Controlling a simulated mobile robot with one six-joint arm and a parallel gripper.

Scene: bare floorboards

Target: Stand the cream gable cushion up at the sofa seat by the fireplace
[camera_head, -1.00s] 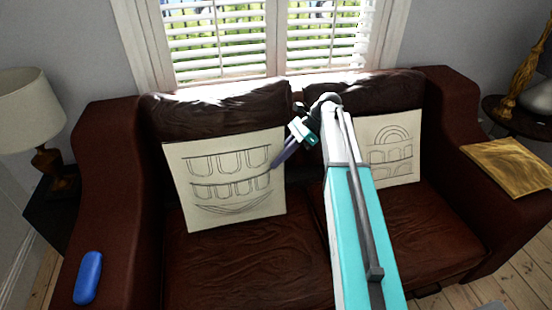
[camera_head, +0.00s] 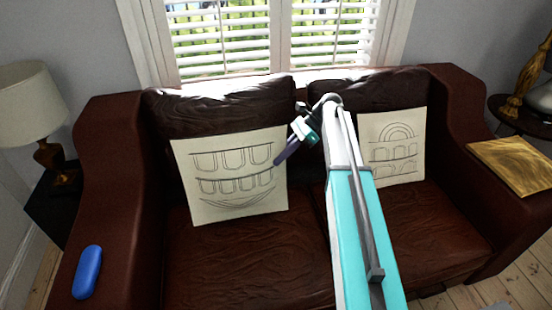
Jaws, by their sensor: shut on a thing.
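A square cream cushion (camera_head: 230,180) is upright, leaning slightly, on the left seat of the brown leather sofa (camera_head: 245,262), in front of the left backrest. Its line drawing shows two rows of arches with a shallow curved, gable-like shape at the bottom. My gripper (camera_head: 279,160) is shut on the cushion's right edge, about midway up. The exact contact of its fingers is small in the view. A second cream cushion (camera_head: 393,150), drawn with a rounded arch above rows of windows, leans on the right seat, partly hidden by my arm. No fireplace is in view.
A blue oblong object (camera_head: 87,272) lies on the left armrest. A folded golden cloth (camera_head: 512,163) lies on the right armrest. A lamp (camera_head: 32,105) stands at the left, and a dark side table (camera_head: 520,118) at the right. Blinds cover the window behind.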

